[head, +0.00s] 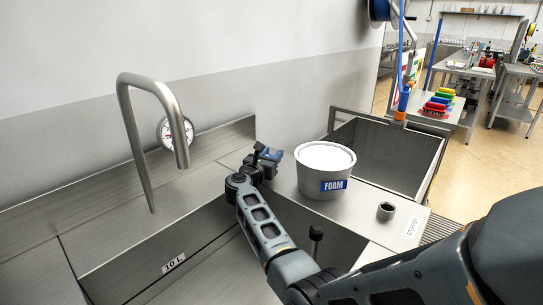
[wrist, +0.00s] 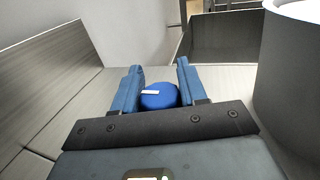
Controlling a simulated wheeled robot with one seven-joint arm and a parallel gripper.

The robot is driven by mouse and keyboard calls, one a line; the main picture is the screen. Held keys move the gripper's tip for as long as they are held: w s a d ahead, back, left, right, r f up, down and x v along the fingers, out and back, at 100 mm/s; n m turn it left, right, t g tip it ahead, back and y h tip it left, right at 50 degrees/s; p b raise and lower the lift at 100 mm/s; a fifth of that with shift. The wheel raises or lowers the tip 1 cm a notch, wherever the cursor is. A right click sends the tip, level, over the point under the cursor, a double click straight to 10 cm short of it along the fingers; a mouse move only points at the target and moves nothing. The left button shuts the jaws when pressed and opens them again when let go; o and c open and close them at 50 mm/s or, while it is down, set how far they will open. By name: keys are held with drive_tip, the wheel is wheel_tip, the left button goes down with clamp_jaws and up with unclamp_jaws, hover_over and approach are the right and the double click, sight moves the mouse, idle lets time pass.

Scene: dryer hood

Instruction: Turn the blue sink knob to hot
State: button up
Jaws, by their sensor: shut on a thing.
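The blue sink knob (wrist: 158,100) shows in the wrist view as a round blue cap with a short white mark on its top, on the left part of its face. My gripper (wrist: 160,88) has one blue finger on each side of the knob and is shut on it. In the head view my gripper (head: 268,155) is at the metal counter by the back wall, right of the curved faucet (head: 139,130). There I cannot tell the knob apart from the blue fingers. No hot or cold marking is readable.
A grey bucket labelled FOAM (head: 324,172) stands close to the right of my gripper. A dark ring-shaped piece (head: 386,211) sits by the STOPPER label. A round dial (head: 176,132) is behind the faucet. An open metal basin (head: 385,150) lies behind the bucket.

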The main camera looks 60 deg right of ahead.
drive_tip(key=o, duration=1)
drive_tip(key=shift+s+a+p, duration=0.15)
drive_tip(key=shift+a+p, duration=0.7)
drive_tip(key=shift+a, duration=3.05)
